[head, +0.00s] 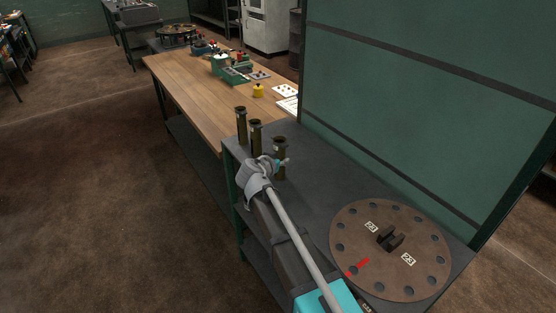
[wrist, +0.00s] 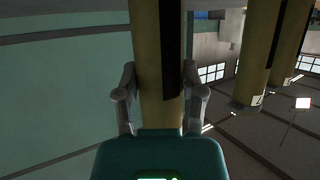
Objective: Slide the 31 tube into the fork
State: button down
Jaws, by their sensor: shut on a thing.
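Three olive-brown tubes stand upright at the far left end of the dark table in the head view: a far-left tube (head: 241,121), a middle tube (head: 255,134) and a nearer right tube (head: 280,146). My gripper (head: 282,162) is shut around the right tube, which also shows between both fingers in the wrist view (wrist: 157,75). I cannot tell whether its base touches the table. No number is readable on it. The dark fork (head: 390,238) stands in the middle of a round brown disc (head: 407,278) at the table's near right.
The disc has a ring of holes, white number plates and a red mark (head: 357,268). A green panel (head: 430,110) rises along the table's right edge. A wooden bench (head: 195,90) with small parts adjoins behind.

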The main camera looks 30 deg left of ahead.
jog(key=shift+c, duration=0.9)
grip_release()
jog(key=shift+f, duration=0.1)
jog(key=p+v, duration=0.5)
jog(key=v, duration=0.8)
jog(key=shift+s+a, duration=0.2)
jog(key=shift+s, duration=0.3)
jog(key=shift+s, duration=0.15)
